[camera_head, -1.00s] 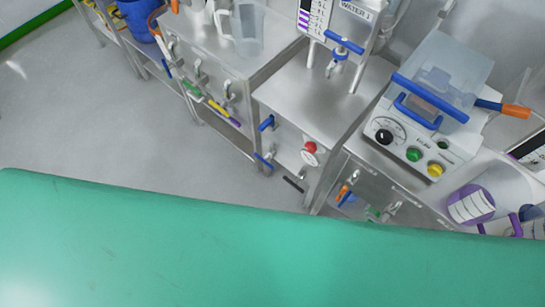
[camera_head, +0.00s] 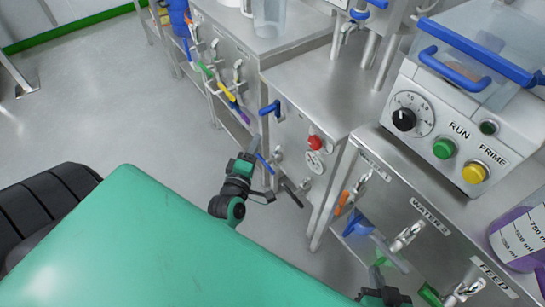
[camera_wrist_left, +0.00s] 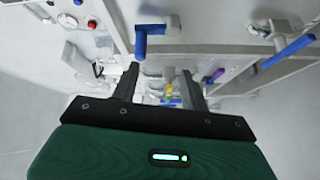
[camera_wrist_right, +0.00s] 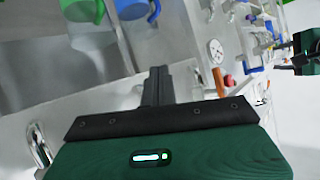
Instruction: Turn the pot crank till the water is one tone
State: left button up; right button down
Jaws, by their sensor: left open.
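A clear pot-like vessel (camera_head: 490,35) with blue bars sits on the white RUN/PRIME unit at the right of the head view, cut off by the frame edge. Something tan shows dimly inside; I cannot judge water tone. I cannot make out a crank with certainty. My left gripper (camera_head: 263,170) is open and empty in front of the middle cabinet; its spread fingers show in the left wrist view (camera_wrist_left: 160,85). My right gripper (camera_head: 383,290) is at the bottom edge of the head view. In the right wrist view its fingers (camera_wrist_right: 157,85) are together, with nothing visible between them.
The middle cabinet front carries a blue lever (camera_head: 268,109) and a red knob (camera_head: 315,142). A control dial (camera_head: 404,119), green button (camera_head: 443,148) and yellow button (camera_head: 474,173) face me. A purple-filled beaker (camera_head: 522,238) stands at the right. Open floor lies left.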

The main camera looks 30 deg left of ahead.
aim_at(267, 107)
pick_arm(q)
jog(key=shift+n+t+y, duration=0.4)
jog(key=shift+n+y, duration=0.1)
jog(key=shift+n, duration=0.1)
jog(key=x, duration=0.4)
jog(key=r+b+x, duration=0.1)
jog(key=x, duration=0.2)
jog(key=r+x, duration=0.1)
jog(key=x, duration=0.3)
jog(key=shift+w+a+r+b, duration=0.1)
jog(key=shift+w+r+b, duration=0.15)
jog(key=shift+b, duration=0.15)
jog(key=shift+x, duration=0.95)
pick_arm(e)
jog(key=shift+a+r+t+y, duration=0.3)
jog(key=shift+r+t, duration=0.4)
jog(key=shift+r, duration=0.25)
jog(key=shift+a+r+t+y, duration=0.15)
jog(key=shift+r+t+y, duration=0.15)
jog(key=shift+r+t, duration=0.5)
pick_arm(q)
jog(key=shift+c, duration=0.5)
pick_arm(e)
jog(key=shift+r, duration=0.1)
pick_arm(q)
grip_shut()
